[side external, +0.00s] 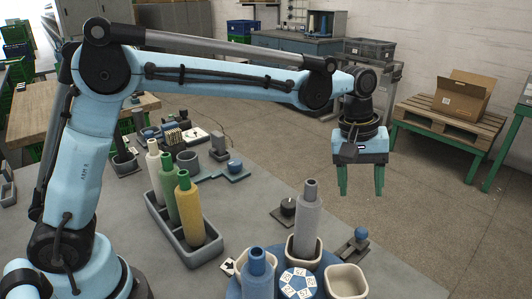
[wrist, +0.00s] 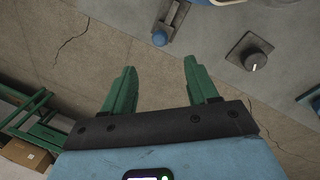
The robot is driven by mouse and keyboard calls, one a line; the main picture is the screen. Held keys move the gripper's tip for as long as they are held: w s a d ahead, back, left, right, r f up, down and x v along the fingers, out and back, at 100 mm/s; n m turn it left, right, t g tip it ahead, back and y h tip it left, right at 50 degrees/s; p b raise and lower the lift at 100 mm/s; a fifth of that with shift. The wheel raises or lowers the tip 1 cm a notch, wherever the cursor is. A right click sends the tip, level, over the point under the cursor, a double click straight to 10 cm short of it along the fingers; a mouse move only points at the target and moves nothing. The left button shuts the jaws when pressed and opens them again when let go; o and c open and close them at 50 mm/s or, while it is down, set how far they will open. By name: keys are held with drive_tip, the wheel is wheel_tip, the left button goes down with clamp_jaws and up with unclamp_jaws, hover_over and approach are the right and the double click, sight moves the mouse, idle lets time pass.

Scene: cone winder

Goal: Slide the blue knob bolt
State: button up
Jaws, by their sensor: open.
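The blue knob (side external: 361,233) sits at the end of a small grey bolt on a flat plate (side external: 345,250) near the table's right edge. In the wrist view the blue knob (wrist: 160,39) is near the top middle, ahead of the fingers, with its metal plate (wrist: 176,15) behind it. My gripper (side external: 361,190) is open and empty, its green fingers pointing down, raised above table height near that edge. In the wrist view my gripper (wrist: 161,68) shows its two fingers well apart, with bare floor between them. Nothing touches the knob.
A black dial (side external: 288,206) on a plate is left of the bolt. A grey cone bottle (side external: 307,222) stands in a cup, beside an empty cream cup (side external: 346,281) and a blue bottle (side external: 258,275). A grey tray (side external: 207,249) holds several bottles. Floor lies beyond the table.

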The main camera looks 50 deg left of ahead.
sight(361, 228)
drive_tip(key=f, duration=0.4)
drive_tip(key=w+d+f, duration=0.1)
drive_tip(key=f, duration=0.2)
drive_tip(key=d+f, duration=0.1)
drive_tip(key=f, duration=0.3)
drive_tip(key=shift+w+f, duration=0.15)
drive_tip(key=shift+f, duration=0.15)
drive_tip(key=shift+c, duration=0.2)
clamp_jaws()
